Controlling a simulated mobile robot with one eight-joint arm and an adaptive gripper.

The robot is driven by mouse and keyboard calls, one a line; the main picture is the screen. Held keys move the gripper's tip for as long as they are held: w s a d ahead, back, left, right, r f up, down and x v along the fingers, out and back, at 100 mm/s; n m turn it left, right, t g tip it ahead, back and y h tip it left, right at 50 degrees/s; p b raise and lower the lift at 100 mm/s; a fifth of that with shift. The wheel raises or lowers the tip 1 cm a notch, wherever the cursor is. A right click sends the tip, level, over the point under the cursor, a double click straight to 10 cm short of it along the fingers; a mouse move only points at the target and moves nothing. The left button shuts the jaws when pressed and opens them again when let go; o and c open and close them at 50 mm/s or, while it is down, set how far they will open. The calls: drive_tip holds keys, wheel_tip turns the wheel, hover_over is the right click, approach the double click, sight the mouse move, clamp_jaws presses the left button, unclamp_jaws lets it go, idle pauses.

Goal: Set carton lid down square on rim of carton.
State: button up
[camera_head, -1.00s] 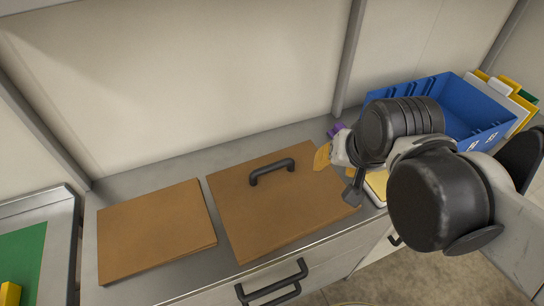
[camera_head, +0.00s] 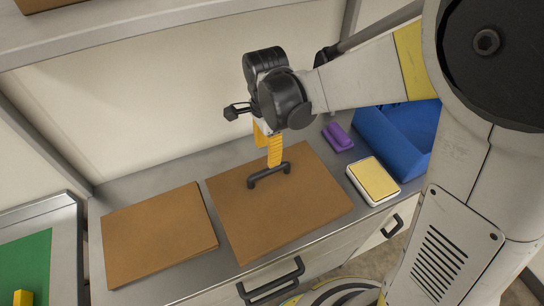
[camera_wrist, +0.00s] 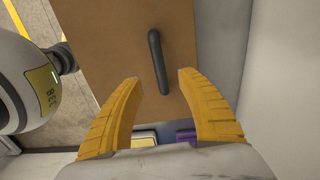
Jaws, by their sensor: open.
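The carton lid (camera_head: 305,205) is a flat brown square panel with a black bar handle (camera_head: 268,174). It lies on the grey counter in the head view. It also fills much of the wrist view (camera_wrist: 110,50), with the handle (camera_wrist: 157,62) upright in the picture. My gripper (camera_head: 272,160) has yellow fingers pointing down just above the handle. In the wrist view my gripper (camera_wrist: 158,80) is open and empty, with the handle beyond and between its fingertips. A second brown panel (camera_head: 155,235), without a handle, lies to the left; I cannot tell whether it is the carton.
A purple object (camera_head: 338,136), a yellow-topped white box (camera_head: 373,181) and a blue bin (camera_head: 385,135) stand right of the lid. A green-surfaced tray (camera_head: 25,270) is at the far left. A shelf (camera_head: 150,40) hangs above the counter's back wall.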

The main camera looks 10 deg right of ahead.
sight(269, 169)
wheel_tip(269, 169, down, 9)
drive_tip(key=b, duration=0.3)
drive_tip(key=shift+d+f+b, duration=0.15)
drive_tip(key=shift+b, duration=0.25)
clamp_jaws()
